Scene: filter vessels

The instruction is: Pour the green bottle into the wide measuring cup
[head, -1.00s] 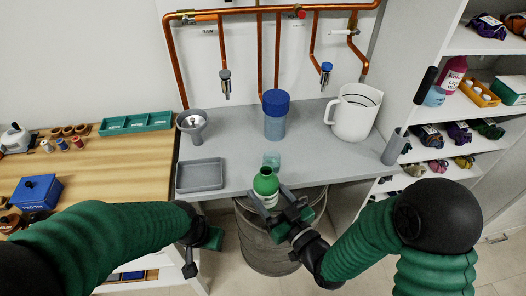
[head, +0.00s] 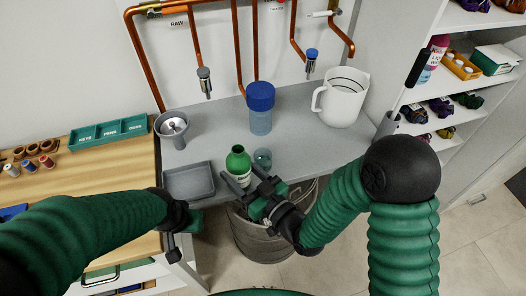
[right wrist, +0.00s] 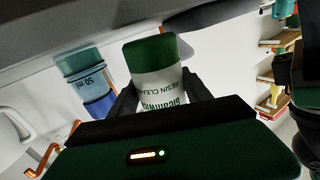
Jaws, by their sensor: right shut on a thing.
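The green bottle (head: 238,160) has a white label and stands roughly upright between the fingers of my right gripper (head: 244,182). The bottle also shows in the right wrist view (right wrist: 157,75), with the jaws shut around its sides. A small clear bluish measuring cup (head: 263,157) stands on the bench just right of the bottle, apart from it. In the right wrist view this cup (right wrist: 80,64) carries a "50 ml" mark. My left gripper (head: 190,222) hangs low in front of the bench, away from the bottle; its fingers are not clear.
A grey tray (head: 212,178) and funnel vessel (head: 172,130) are on the left. A blue-lidded container (head: 260,120) stands behind the small cup. A white jug (head: 343,97) stands back right. A large bin (head: 262,240) is below the bench edge.

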